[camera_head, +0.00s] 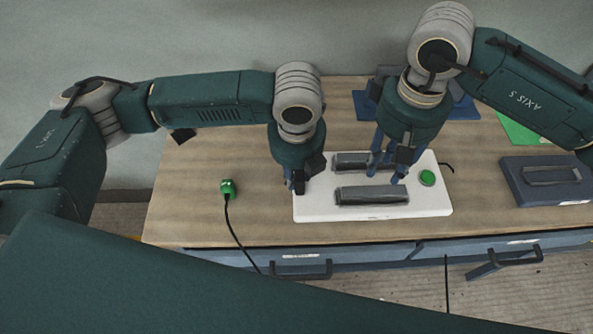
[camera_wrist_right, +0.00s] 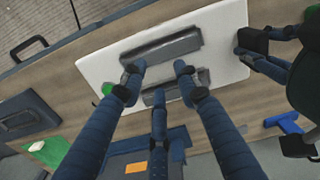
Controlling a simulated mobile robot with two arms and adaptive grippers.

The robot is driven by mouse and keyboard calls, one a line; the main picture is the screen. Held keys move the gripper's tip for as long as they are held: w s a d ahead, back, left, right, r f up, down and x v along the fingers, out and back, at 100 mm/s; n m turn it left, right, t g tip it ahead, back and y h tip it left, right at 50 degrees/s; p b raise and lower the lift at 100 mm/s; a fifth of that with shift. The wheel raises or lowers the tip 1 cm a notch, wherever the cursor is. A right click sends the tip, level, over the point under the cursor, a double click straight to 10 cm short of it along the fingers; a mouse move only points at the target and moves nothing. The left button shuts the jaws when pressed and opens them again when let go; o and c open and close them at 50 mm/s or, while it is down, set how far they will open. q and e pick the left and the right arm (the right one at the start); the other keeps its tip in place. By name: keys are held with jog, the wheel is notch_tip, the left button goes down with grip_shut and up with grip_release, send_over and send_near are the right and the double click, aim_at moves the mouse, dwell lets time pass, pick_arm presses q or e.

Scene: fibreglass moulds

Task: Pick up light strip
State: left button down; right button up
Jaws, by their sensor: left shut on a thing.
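A white board (camera_head: 350,210) with two long grey bars and a round green button lies flat on the table; which part is the light strip I cannot tell for certain. The near bar (camera_head: 372,195) is clear; the far bar (camera_head: 350,161) is partly hidden by my right gripper.
A green plug (camera_head: 228,188) with a black cable lies left of the board. A dark blue block (camera_head: 548,180) stands at the right, near a green sheet (camera_head: 522,131). Blue parts lie behind my right gripper. The table (camera_head: 190,220) is bare at front left.

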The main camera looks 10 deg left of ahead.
aim_at(374, 193)
jog(key=o, duration=0.7)
jog(key=shift+c, duration=0.2)
jog(key=f+m, duration=0.1)
jog(key=m, duration=0.5)
jog(key=s+f+m, duration=0.1)
jog(key=m, duration=0.6)
jog(key=f+m, duration=0.1)
jog(key=m, duration=0.5)
jog(key=shift+s+a+f+m, duration=0.1)
jog(key=shift+s+a+m, duration=0.1)
jog(key=shift+a+m, duration=0.1)
jog(key=shift+w+d+f, duration=0.1)
jog(key=shift+w+f, duration=0.05)
jog(key=shift+f, duration=1.35)
jog(key=shift+w+d+f, duration=0.1)
jog(key=shift+w+f, duration=0.05)
jog(key=shift+f, duration=1.35)
